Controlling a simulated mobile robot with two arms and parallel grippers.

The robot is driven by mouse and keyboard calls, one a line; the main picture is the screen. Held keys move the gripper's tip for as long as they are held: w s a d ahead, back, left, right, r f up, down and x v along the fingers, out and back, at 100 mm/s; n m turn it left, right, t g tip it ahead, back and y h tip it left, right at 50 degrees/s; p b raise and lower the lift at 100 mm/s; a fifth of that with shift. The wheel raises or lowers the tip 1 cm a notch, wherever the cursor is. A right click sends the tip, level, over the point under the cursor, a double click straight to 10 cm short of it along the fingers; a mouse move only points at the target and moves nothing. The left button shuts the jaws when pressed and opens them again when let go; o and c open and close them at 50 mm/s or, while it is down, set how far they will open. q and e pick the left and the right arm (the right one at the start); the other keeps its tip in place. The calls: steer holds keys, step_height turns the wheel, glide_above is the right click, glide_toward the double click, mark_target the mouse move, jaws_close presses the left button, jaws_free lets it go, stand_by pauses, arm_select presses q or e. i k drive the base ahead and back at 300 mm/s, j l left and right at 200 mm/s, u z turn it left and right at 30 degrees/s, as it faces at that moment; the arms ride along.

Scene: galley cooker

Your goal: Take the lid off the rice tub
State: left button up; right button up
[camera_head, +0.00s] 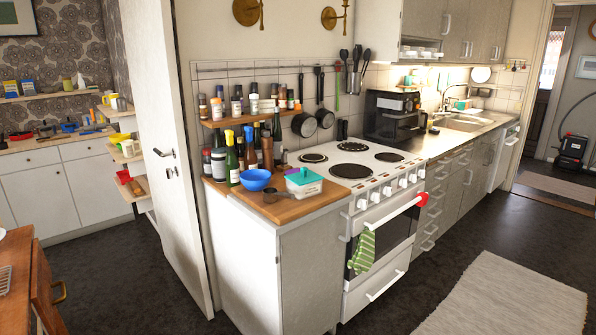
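A white tub, likely the rice tub (304,187), stands on the wooden counter top left of the cooker, near the counter's right edge. A teal lid (304,175) sits on top of it, with a small pinkish-white patch on the lid. The tub's contents are hidden. Neither of my grippers shows in the head view.
A dark scoop or small pan (276,196) lies just left of the tub, in front of a blue bowl (256,179). Bottles (233,160) and jars crowd behind. The cooker (350,170) adjoins on the right. Dark floor (400,290) is open in front.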

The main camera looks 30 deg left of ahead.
mark_target(305, 176)
steer(key=i+j+u, duration=0.15)
steer(key=i+u, duration=0.25)
steer(key=i, duration=0.15)
steer(key=i+u, duration=0.45)
steer(key=i+l, duration=0.05)
steer(key=i, duration=0.05)
